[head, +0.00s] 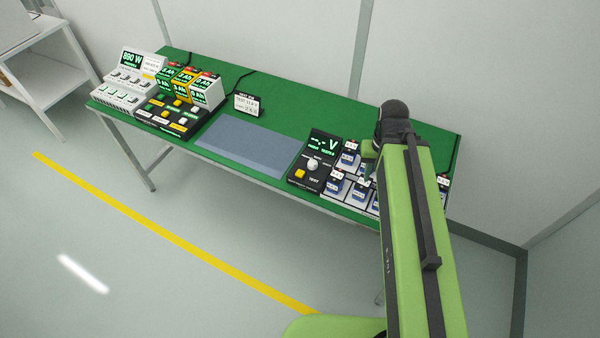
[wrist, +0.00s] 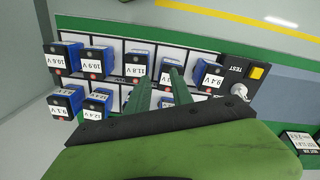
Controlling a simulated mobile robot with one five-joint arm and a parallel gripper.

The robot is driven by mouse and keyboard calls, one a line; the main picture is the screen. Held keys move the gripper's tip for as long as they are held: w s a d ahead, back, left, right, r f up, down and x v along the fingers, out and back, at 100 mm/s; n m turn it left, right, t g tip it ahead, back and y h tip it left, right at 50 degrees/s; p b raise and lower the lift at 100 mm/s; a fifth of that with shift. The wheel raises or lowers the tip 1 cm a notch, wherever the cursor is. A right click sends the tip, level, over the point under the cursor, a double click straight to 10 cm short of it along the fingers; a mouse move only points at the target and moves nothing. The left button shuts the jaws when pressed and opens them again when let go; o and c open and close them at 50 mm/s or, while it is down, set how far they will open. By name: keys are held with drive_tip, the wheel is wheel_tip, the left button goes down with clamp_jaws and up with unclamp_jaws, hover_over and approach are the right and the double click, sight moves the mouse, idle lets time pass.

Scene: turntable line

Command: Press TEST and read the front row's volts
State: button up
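The black tester (head: 325,146) shows a green dashed reading with a V in the head view, with no number. Its yellow TEST button (head: 299,175) sits at the front left beside a white knob (head: 312,165). The button also shows in the wrist view (wrist: 257,72), where the picture is upside down. Blue batteries (head: 333,187) stand in rows right of the tester. Upside-down volt labels in the wrist view's upper row seem to include 10.9 V, 11.8 V and 9.4 V (wrist: 208,74). My gripper (wrist: 159,80) is above the batteries, its green fingers apart, with no object clearly held.
A bare grey-blue mat (head: 245,145) lies left of the tester on the green table (head: 290,103). A small sign (head: 247,105) stands behind it. A power panel (head: 130,78) and coloured Ah packs (head: 205,90) stand at the far left. A yellow line (head: 170,230) marks the floor.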

clamp_jaws()
idle(1.4)
